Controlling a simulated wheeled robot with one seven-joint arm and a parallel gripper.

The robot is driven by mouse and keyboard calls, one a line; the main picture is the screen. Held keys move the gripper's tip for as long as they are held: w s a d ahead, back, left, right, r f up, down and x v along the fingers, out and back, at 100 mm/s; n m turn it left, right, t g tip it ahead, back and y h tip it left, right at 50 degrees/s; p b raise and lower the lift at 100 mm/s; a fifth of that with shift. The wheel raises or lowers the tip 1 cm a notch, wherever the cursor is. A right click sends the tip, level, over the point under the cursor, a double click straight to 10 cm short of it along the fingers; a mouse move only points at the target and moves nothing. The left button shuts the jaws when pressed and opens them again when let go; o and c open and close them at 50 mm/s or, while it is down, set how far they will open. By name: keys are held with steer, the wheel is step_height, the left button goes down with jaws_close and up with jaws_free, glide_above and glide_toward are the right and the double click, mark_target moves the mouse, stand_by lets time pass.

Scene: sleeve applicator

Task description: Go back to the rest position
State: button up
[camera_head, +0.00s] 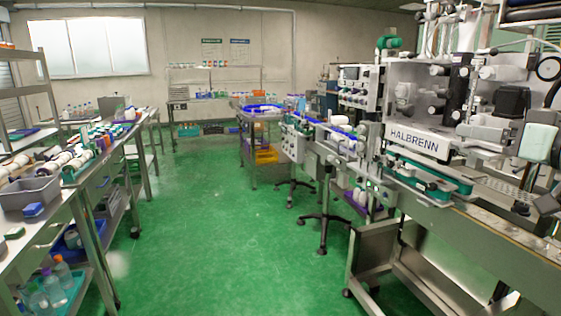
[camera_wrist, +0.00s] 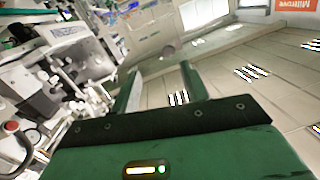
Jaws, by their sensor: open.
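My gripper (camera_wrist: 158,85) shows in the wrist view with its two green fingers apart and nothing between them. It points across the room in a tilted view, with ceiling panels and lights beyond the fingers. The labelling machine marked HALBRENN (camera_wrist: 65,38) is left of the fingers in the wrist view, apart from them. In the head view the same machine (camera_head: 415,142) stands on the right. My gripper does not show in the head view.
A steel workbench (camera_head: 75,195) with bottles and a grey bin (camera_head: 30,192) lines the left. A conveyor table (camera_head: 500,235) runs along the right. A wheeled stool (camera_head: 323,219) stands beside the machine line. The green floor (camera_head: 215,240) between is clear.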

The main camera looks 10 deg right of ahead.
steer(key=a+f+n+g+h, duration=0.25)
steer(key=a+f+g, duration=0.55)
steer(key=a+f, duration=0.75)
steer(key=s+a+f+n+g+h, duration=0.1)
steer(key=s+a+f+g, duration=0.2)
steer(key=s, duration=0.7)
steer(key=s+a+f+n+g+h, duration=0.1)
steer(key=s+a+f+g, duration=0.3)
steer(key=s, duration=0.5)
steer(key=shift+s+a+f+n+g, duration=0.2)
steer(key=shift+s+a+n+g, duration=0.2)
steer(key=shift+a+n+g, duration=0.5)
steer(key=shift+a+m, duration=0.1)
steer(key=shift+m, duration=0.15)
